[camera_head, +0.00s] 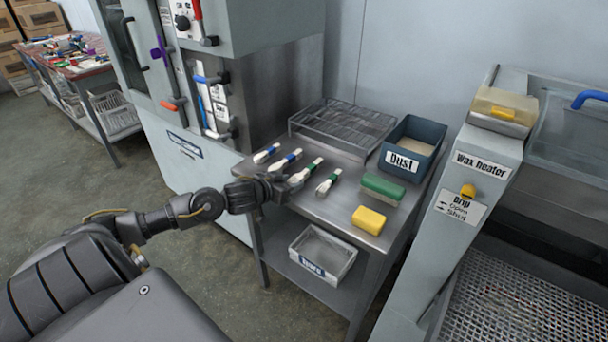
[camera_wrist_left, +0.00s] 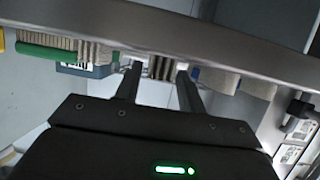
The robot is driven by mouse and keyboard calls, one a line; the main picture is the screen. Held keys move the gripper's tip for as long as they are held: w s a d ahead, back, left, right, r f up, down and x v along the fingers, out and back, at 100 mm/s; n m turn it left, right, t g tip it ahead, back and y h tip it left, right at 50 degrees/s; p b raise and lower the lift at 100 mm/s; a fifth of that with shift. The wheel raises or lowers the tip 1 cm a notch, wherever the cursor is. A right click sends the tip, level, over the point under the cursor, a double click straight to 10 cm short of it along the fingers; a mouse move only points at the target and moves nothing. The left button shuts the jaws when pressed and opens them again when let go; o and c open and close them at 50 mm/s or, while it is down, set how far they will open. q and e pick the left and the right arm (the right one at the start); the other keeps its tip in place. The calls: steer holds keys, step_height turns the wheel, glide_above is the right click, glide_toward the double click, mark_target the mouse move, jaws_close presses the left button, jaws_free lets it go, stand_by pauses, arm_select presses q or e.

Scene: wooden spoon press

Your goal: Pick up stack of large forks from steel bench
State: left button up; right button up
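Several banded stacks of pale wooden cutlery lie in a row on the steel bench (camera_head: 338,207). In the left wrist view, my left gripper (camera_wrist_left: 159,85) is open, one finger on each side of a stack's end (camera_wrist_left: 160,67), with gaps showing. The bench edge (camera_wrist_left: 200,55) hides part of the stacks. My right gripper is not in view.
A wire rack (camera_head: 343,125) and a blue Dust bin (camera_head: 413,148) stand at the bench's back. A white tray (camera_head: 322,258) sits on the lower shelf. The wax heater (camera_head: 478,170) stands right.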

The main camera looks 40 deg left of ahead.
arm_select(q)
steer(key=c, duration=0.7)
steer(key=shift+r, duration=0.1)
